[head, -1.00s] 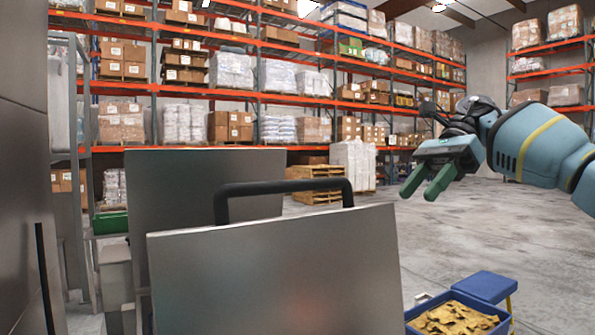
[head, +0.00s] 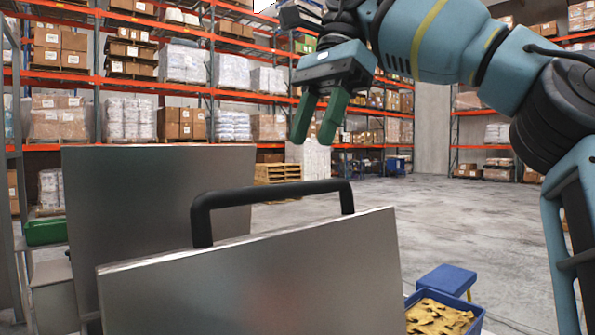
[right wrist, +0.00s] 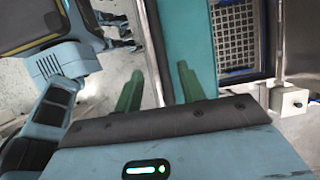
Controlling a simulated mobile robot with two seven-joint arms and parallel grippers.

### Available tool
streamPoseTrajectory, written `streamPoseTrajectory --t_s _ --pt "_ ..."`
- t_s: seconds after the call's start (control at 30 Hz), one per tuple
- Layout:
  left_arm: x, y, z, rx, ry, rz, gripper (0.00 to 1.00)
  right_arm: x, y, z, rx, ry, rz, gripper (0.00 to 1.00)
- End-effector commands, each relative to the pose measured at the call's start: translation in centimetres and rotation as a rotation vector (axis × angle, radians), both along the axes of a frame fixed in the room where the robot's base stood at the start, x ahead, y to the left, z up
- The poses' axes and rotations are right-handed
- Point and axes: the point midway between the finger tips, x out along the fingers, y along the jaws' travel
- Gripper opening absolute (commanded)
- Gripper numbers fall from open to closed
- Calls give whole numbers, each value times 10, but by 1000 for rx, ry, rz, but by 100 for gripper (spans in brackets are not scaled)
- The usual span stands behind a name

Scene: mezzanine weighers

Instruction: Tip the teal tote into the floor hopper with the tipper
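The tipper shows in the head view as upright steel panels (head: 250,290) with a black bar handle (head: 270,193) along the top of the front one. My right gripper (head: 314,138) is above and beyond the handle, fingers apart and pointing down, with nothing between them. In the right wrist view its green fingers (right wrist: 158,88) are also apart. A teal surface (right wrist: 186,35) shows there beyond the fingers, probably the tote. In the head view the steel panels hide tote and hopper. My left gripper is not in view.
A blue bin of yellow-tan pieces (head: 436,318) and a blue stool (head: 447,279) stand right of the tipper. A green container (head: 45,231) is at the left. Loaded racks (head: 160,85) line the back. Concrete floor (head: 430,215) is open to the right.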

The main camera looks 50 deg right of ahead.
Motion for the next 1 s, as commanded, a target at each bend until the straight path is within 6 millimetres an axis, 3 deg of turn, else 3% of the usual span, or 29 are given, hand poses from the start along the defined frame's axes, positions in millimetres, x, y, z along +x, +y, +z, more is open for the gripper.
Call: streamPoseTrajectory --t_s 0.5,1.0 --pt "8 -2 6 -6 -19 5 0 2 21 -51 1 1 0 40" --pt "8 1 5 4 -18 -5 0 4 24 -60 2 0 0 37"
